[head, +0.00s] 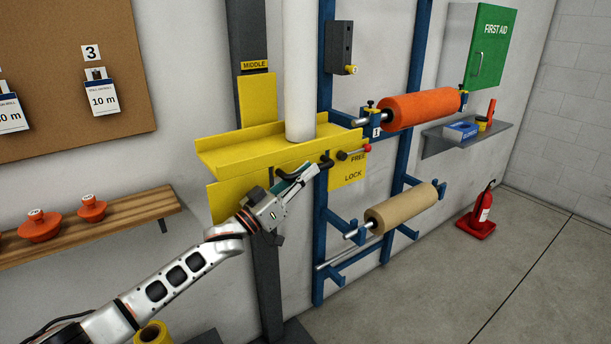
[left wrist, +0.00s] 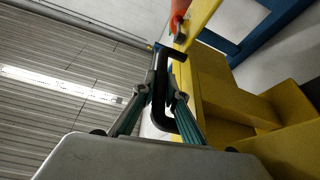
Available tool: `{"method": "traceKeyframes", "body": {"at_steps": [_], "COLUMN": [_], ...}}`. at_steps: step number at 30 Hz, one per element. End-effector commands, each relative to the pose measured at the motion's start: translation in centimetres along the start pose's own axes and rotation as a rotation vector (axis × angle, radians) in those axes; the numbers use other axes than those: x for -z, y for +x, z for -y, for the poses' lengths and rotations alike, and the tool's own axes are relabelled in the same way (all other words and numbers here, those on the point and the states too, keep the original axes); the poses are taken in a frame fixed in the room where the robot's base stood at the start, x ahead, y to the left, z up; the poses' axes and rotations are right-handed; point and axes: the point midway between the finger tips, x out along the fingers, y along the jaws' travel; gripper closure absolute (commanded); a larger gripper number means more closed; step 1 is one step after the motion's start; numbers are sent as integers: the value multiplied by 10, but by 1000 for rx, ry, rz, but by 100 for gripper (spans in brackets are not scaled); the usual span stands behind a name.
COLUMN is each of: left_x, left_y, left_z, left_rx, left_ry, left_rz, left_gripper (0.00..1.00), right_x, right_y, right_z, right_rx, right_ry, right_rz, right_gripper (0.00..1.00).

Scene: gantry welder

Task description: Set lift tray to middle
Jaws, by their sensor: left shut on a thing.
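The yellow lift tray (head: 230,150) sits on a dark upright post, below the black-and-yellow MIDDLE label (head: 255,65). A white upright roll (head: 300,75) stands on the tray. My left gripper (head: 298,178) is at the tray's front, shut on its black handle (head: 326,161). In the left wrist view the fingers (left wrist: 160,92) close around the black handle bar (left wrist: 187,122), beside the yellow tray structure (left wrist: 225,92). A lever with a red knob (head: 367,148) points right, beside FREE on the yellow FREE/LOCK plate (head: 348,175). My right gripper is not in view.
Right of the tray, a blue rack (head: 320,240) carries an orange roll (head: 420,108) and a tan roll (head: 402,208). A wooden shelf (head: 110,217) with orange weights is at left. A red fire extinguisher (head: 481,210) stands on the floor at right.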

Motion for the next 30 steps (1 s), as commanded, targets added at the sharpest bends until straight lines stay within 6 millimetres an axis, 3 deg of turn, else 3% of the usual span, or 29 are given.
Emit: {"method": "traceKeyframes", "body": {"at_steps": [1, 9, 16, 17, 18, 30], "left_x": [16, 18, 17, 17, 17, 13], "left_y": [6, 7, 7, 7, 7, 3], "left_z": [-4, -4, -4, -4, -4, -1], "left_rx": [-10, -9, -9, -9, -8, -2], "left_ry": [-2, -2, -1, -1, -1, 3], "left_rz": [-21, -20, -20, -20, -19, -12], "left_gripper": [100, 100, 100, 80, 71, 71], "right_x": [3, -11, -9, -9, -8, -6], "right_y": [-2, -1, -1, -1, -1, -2], "right_z": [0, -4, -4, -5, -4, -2], "right_rx": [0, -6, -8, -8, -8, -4], "right_ry": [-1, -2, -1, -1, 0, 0], "right_rz": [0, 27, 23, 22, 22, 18], "right_gripper": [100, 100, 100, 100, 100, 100]}}
